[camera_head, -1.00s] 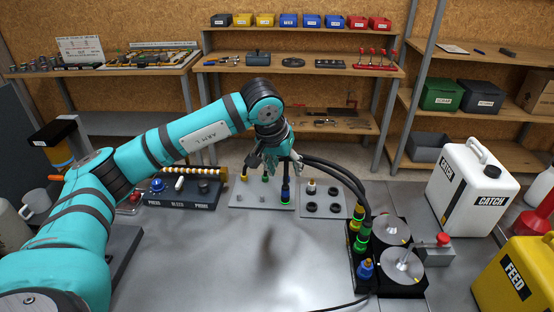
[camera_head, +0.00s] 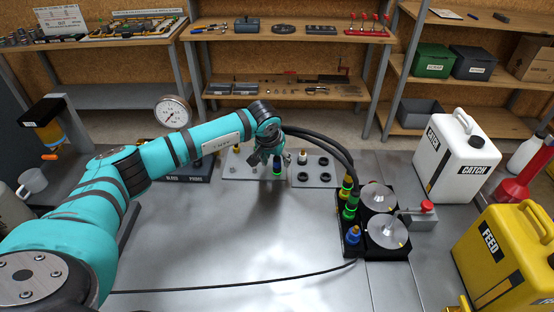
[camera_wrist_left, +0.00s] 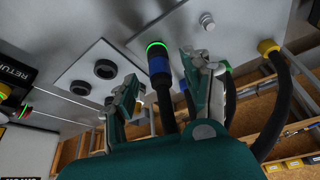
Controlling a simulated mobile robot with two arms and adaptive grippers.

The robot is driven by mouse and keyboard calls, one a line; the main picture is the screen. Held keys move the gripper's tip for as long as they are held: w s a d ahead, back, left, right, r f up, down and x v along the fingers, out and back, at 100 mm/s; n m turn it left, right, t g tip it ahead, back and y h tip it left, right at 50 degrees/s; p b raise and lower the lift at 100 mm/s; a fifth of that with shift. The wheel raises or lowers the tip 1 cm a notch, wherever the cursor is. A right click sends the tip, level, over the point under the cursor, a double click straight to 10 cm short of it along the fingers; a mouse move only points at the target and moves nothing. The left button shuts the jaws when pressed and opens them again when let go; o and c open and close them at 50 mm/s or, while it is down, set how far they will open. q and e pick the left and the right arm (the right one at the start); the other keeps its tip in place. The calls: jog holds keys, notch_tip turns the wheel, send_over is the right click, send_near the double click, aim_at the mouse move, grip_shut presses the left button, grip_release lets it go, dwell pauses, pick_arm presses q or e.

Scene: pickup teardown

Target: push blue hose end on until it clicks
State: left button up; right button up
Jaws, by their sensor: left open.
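The blue hose end (camera_head: 277,166) stands upright at the plate (camera_head: 236,171) on the bench, with a green lit ring at its base. In the left wrist view the blue hose end (camera_wrist_left: 159,66) meets the plate at the green ring, and its dark hose runs back between my fingers. My left gripper (camera_head: 268,156) is open around the hose end. In the left wrist view its fingers (camera_wrist_left: 162,84) stand to either side, with gaps visible. Whether the hose end is fully seated cannot be told. My right gripper is not in view.
Dark hoses (camera_head: 325,141) arch right to a pump block (camera_head: 373,250) with green-lit fittings. A second plate (camera_head: 324,179) with black round ports lies alongside. White catch jug (camera_head: 457,160) and yellow feed jug (camera_head: 505,255) stand right. The front middle of the bench is clear except a thin cable.

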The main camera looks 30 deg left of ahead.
aim_at(276, 159)
pick_arm(q)
jog(key=shift+x, duration=1.5)
grip_shut()
